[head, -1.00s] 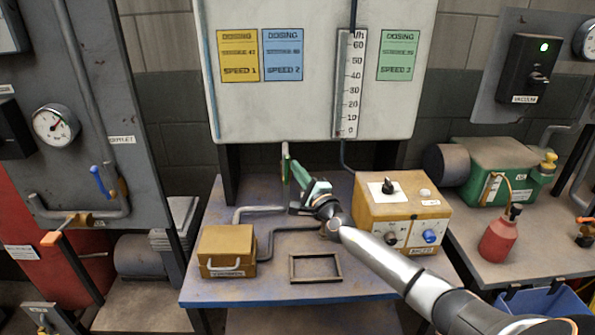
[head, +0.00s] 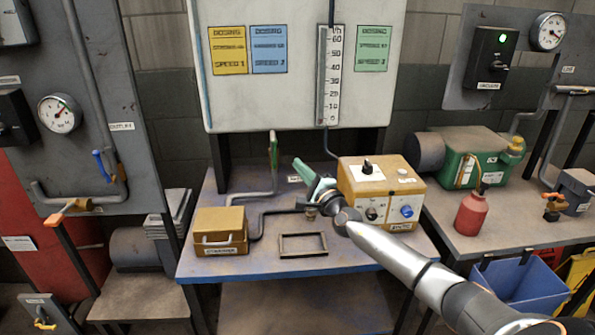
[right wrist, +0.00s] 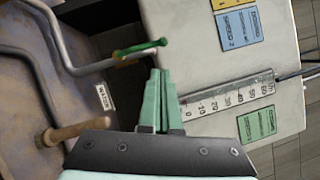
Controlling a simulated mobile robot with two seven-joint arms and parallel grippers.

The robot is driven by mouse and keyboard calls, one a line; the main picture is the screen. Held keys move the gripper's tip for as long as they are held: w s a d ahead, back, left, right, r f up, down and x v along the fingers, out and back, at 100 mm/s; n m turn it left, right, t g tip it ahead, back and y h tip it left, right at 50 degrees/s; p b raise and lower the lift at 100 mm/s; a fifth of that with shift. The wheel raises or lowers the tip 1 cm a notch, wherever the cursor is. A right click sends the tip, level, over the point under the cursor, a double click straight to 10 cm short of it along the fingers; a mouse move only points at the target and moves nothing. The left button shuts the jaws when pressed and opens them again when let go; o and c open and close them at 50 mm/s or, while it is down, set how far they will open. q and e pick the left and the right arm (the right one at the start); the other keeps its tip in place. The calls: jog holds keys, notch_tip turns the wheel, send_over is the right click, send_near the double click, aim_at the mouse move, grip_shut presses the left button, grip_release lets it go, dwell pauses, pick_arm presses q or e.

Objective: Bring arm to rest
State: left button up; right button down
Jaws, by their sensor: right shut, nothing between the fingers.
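My right arm reaches in from the lower right in the head view. Its gripper (head: 304,172) hangs over the blue-edged table (head: 215,264), left of the tan control box (head: 382,186). In the right wrist view the two green fingers of the gripper (right wrist: 161,75) lie together, with nothing between them. A green-handled lever (head: 273,150) on a grey pipe stands to the left of the gripper; its handle also shows just past the fingertips in the right wrist view (right wrist: 140,47). I cannot tell whether they touch. My left gripper is in neither view.
A dosing board (head: 296,95) with a scale stands behind the table. A yellow box (head: 221,227) and an empty frame (head: 303,245) are on the table. A red bottle (head: 470,214) and green pump (head: 468,158) stand at right, above a blue bin (head: 524,284).

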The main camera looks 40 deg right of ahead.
jog(key=shift+s, duration=0.4)
jog(key=shift+f, duration=0.1)
jog(key=s+a+f+m+g, duration=0.1)
jog(key=s+a+f+m, duration=0.1)
jog(key=a+f+m, duration=0.1)
jog(key=s+a+f+m, duration=0.2)
jog(key=a+f+m, duration=0.1)
jog(key=f+m, duration=0.2)
jog(key=s+a+f+m+g+y, duration=0.1)
jog(key=s+a+f+m, duration=0.1)
jog(key=a+f+m, duration=0.1)
notch_tip(320, 180, down, 2)
jog(key=shift+s+f+m+g+p, duration=0.1)
jog(key=shift+f+m+g+p, duration=0.2)
jog(key=shift+m, duration=0.4)
jog(key=s+a+f+m+g+y, duration=0.1)
jog(key=s+a+f+m, duration=0.4)
jog(key=s+m, duration=0.5)
jog(key=s+a+f+m+g+y+p, duration=0.1)
jog(key=s+a+f+m+g, duration=0.3)
jog(key=s+a+m, duration=0.4)
jog(key=s+a+f+m+g+y, duration=0.1)
jog(key=s+a+f+m+g, duration=0.1)
jog(key=s+a+f+m, duration=0.5)
jog(key=s+m, duration=0.5)
jog(key=m, duration=0.4)
jog(key=shift+a+g+y+p, duration=0.15)
jog(key=shift+g+y+p, duration=0.15)
jog(key=shift+y+p, duration=0.1)
